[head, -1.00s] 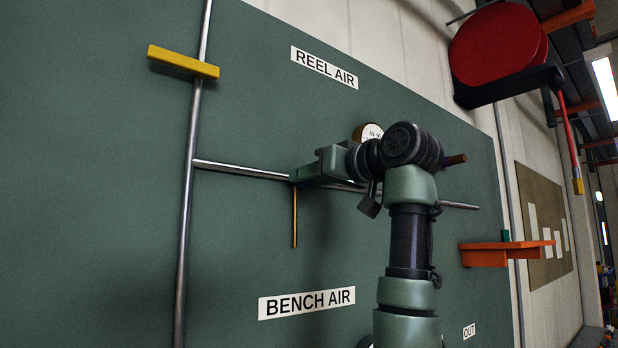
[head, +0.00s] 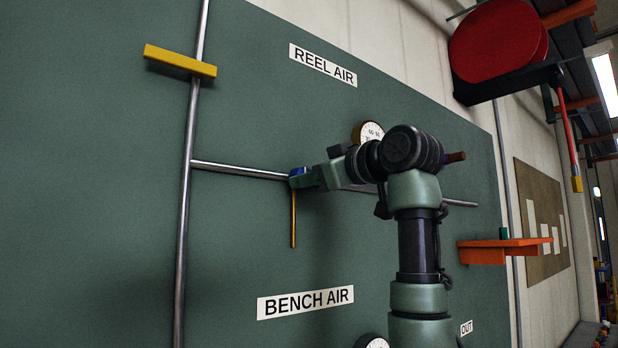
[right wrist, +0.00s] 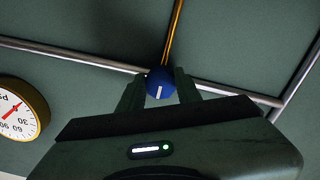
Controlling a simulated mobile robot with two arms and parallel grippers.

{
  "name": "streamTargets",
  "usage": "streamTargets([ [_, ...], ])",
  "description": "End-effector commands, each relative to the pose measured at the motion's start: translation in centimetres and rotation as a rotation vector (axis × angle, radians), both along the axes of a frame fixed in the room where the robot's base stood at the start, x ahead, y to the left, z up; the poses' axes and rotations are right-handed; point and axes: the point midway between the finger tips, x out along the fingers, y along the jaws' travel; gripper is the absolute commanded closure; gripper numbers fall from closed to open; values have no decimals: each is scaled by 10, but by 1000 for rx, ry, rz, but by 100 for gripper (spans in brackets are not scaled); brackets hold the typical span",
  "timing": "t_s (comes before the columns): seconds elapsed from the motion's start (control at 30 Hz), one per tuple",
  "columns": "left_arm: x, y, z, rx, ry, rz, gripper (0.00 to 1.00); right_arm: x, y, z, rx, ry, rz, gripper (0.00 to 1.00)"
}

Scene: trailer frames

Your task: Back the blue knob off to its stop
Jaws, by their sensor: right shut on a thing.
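The blue knob (head: 300,172) sits on the horizontal pipe of the green panel, above a thin brass tube, and is partly hidden by my gripper in the head view. In the right wrist view the knob (right wrist: 160,83) shows a white line on its face, running nearly upright with a slight tilt. My right gripper (head: 302,178) is at the knob. In the right wrist view its two fingers (right wrist: 160,90) stand on either side of the knob, shut on it. My left gripper is not in view.
A round gauge (head: 368,133) is just behind my right wrist; it also shows in the right wrist view (right wrist: 20,108). A yellow handle (head: 180,61) crosses the vertical pipe at upper left. An orange shelf (head: 503,249) and a red hose reel (head: 497,42) stand out at right.

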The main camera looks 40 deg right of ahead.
Motion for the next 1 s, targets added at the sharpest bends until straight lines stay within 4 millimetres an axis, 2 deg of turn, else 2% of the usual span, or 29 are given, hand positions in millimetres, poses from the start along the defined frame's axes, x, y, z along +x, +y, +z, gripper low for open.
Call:
streamTargets([
  [0.03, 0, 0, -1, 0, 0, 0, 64, 2, 0, -5, -4, 13, 1, 100],
  [0.3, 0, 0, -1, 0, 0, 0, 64, 2, 1, -5, -4, 13, 1, 100],
  [0.33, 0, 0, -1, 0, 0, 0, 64, 2, 1, -5, -4, 13, 1, 58],
  [0.4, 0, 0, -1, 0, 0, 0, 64, 2, 1, -4, -4, 11, 1, 45],
  [0.77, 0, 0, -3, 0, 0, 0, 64, -4, 0, -2, -2, 2, 0, 45],
  [1.0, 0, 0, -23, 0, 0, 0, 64, -42, -3, -4, -3, 1, 0, 45],
])
